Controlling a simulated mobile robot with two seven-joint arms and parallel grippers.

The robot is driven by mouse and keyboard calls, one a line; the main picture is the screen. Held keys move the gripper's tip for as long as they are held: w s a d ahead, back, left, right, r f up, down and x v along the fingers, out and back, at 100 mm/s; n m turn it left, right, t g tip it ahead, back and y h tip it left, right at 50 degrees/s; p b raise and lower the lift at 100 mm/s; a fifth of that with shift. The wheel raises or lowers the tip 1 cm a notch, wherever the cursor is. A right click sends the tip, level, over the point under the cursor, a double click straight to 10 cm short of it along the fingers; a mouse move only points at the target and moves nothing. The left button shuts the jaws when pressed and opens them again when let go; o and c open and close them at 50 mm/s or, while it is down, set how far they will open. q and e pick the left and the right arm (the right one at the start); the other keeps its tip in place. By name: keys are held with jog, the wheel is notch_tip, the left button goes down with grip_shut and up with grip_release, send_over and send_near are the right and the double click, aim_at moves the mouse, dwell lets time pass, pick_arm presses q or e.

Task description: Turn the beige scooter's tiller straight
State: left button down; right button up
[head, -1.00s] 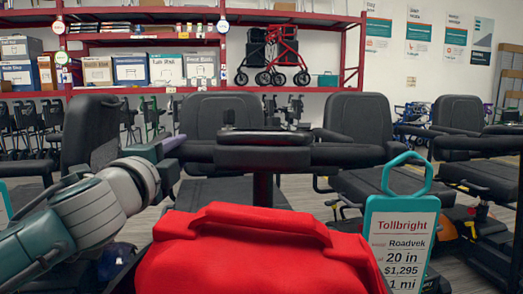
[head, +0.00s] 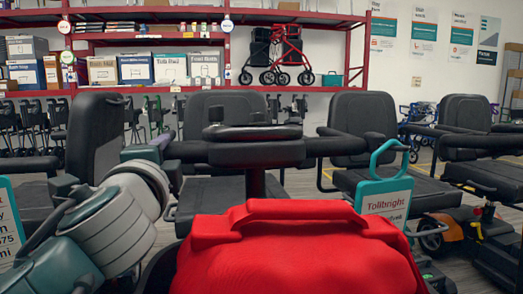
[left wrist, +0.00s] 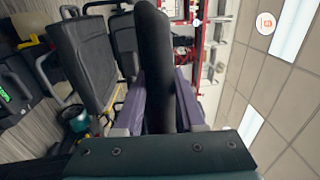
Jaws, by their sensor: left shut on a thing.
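A black tiller head (head: 257,152) with a handlebar to each side stands on a dark post in the middle of the head view. I see no beige on its scooter; a red rounded body (head: 300,255) with a raised ridge fills the foreground and hides the scooter's lower part. My left gripper (head: 163,146) is at the left end of the handlebar. In the left wrist view its purple fingers (left wrist: 163,100) are closed on both sides of a black handlebar grip (left wrist: 153,45). My right gripper is out of view.
Black scooter seats (head: 359,125) stand close behind. A red shelf rack (head: 368,60) with boxes lines the back wall.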

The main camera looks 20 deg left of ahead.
pick_arm(q)
jog(key=shift+r, duration=0.2)
jog(key=c, duration=0.8)
grip_release()
jog(key=shift+s, duration=0.1)
jog(key=shift+c, duration=0.2)
jog(key=o, duration=0.3)
jog(key=shift+s+f, duration=0.1)
jog(key=shift+f, duration=0.05)
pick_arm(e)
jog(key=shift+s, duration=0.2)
pick_arm(q)
jog(key=v, duration=1)
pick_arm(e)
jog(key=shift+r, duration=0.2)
